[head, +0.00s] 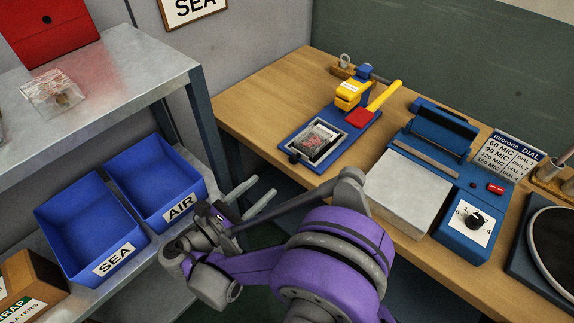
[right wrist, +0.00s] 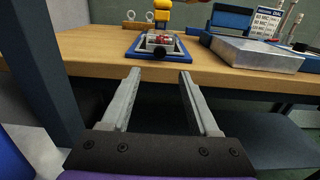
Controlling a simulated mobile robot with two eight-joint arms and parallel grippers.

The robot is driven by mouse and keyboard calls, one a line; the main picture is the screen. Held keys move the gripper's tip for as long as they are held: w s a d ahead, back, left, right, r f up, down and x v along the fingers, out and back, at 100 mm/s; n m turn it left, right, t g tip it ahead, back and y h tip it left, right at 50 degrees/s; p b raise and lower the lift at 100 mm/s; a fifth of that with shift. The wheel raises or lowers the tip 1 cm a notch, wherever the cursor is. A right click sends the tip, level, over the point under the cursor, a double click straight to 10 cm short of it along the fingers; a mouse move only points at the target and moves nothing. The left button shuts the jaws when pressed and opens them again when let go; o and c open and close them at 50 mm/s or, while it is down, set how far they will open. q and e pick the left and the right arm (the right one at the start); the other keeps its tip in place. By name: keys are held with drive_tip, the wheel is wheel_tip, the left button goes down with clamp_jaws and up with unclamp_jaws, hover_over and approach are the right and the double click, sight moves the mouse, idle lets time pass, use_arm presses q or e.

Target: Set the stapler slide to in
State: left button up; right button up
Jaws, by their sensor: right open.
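The stapler (head: 351,93) has a yellow head on a blue post, with a yellow lever and a red block beside it. Its blue base (head: 338,153) lies on the wooden bench. The slide (head: 297,143), a framed tray holding a clear packet with reddish contents, sits at the front end of the base, clear of the head. A dark knob (head: 294,158) is at its front; it also shows in the right wrist view (right wrist: 159,51). My right gripper (head: 262,190) is open and empty, in front of the bench edge and apart from the slide. My left gripper is not in view.
A blue sealer (head: 465,235) with a dial and a grey plate stands right of the stapler. A dark round plate (head: 555,248) is at far right. Blue bins marked AIR (head: 150,175) and SEA (head: 70,225) sit on the left shelf. Bare bench lies left of the stapler.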

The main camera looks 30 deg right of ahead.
sight(291, 161)
drive_tip(key=x, duration=1)
drive_tip(key=shift+w+d, duration=0.15)
drive_tip(key=shift+d, duration=0.2)
drive_tip(key=shift+c, duration=0.3)
clamp_jaws()
idle(0.6)
